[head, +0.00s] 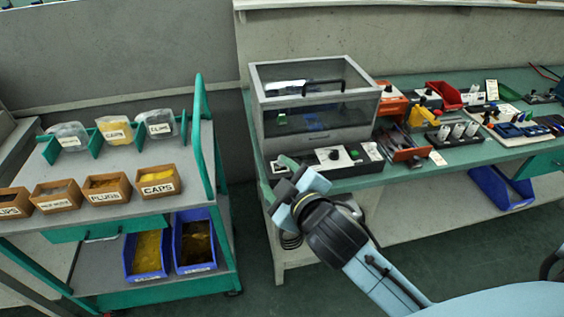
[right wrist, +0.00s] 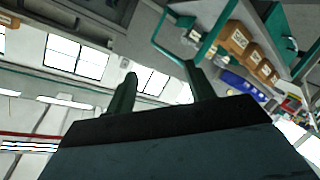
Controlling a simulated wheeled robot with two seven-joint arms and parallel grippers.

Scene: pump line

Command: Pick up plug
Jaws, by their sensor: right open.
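A small brown box labelled PLUGS (head: 105,187) stands on the grey top of the green-framed cart at left in the head view. Its contents look dark, and no single plug can be made out. My right gripper (head: 284,180) is in front of the bench with the clear-lidded case, to the right of the cart and well apart from the boxes. In the right wrist view its two fingers (right wrist: 160,88) stand apart with nothing between them. My left gripper is not in view.
Brown boxes flank the PLUGS box, including a CAPS box (head: 158,182). Labelled bags (head: 115,130) lie behind, blue bins (head: 147,255) below. The cart's green side frame (head: 203,140) rises between my right gripper and the boxes. A clear-lidded case (head: 312,100) stands on the bench.

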